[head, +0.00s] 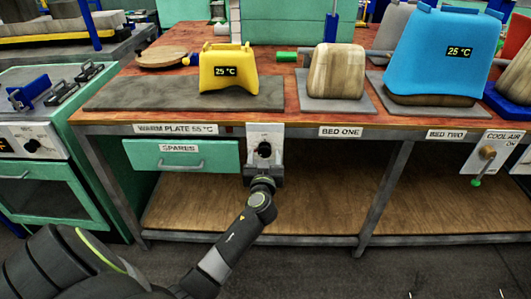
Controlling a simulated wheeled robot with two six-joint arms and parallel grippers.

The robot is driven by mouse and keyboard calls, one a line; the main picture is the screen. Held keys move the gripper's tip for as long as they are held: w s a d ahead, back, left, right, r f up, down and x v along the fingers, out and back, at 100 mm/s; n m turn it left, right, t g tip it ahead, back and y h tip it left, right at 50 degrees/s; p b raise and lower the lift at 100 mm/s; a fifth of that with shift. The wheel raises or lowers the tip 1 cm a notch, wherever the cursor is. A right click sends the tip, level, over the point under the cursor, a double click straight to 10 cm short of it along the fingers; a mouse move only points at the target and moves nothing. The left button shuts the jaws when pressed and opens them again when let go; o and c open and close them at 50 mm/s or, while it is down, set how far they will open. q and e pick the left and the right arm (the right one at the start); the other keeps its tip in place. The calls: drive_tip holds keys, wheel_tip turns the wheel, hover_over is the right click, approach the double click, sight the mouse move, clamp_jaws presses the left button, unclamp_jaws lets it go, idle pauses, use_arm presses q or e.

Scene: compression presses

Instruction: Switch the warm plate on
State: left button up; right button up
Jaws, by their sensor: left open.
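The warm plate (125,93) is a dark grey slab on the wooden bench top, above the label "WARM PLATE 55 °C" (176,129). A yellow block (228,68) with a "25 °C" display stands on it. A pale switch panel (265,131) with a black knob (264,150) is mounted on the bench's front edge, right of the label. My left gripper (263,172) is open at the lower part of this panel, just below the knob. I cannot tell whether it touches the knob or panel. My right gripper is not in view.
A green "SPARES" drawer (182,158) is left of the panel. A wooden block (336,70) on a grey pad and a large blue block (430,50) stand to the right. A "COOL AIR" lever (487,153) is at far right. The lower shelf (320,214) is clear.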

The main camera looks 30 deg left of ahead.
use_arm(q)
drive_tip(key=c, duration=1)
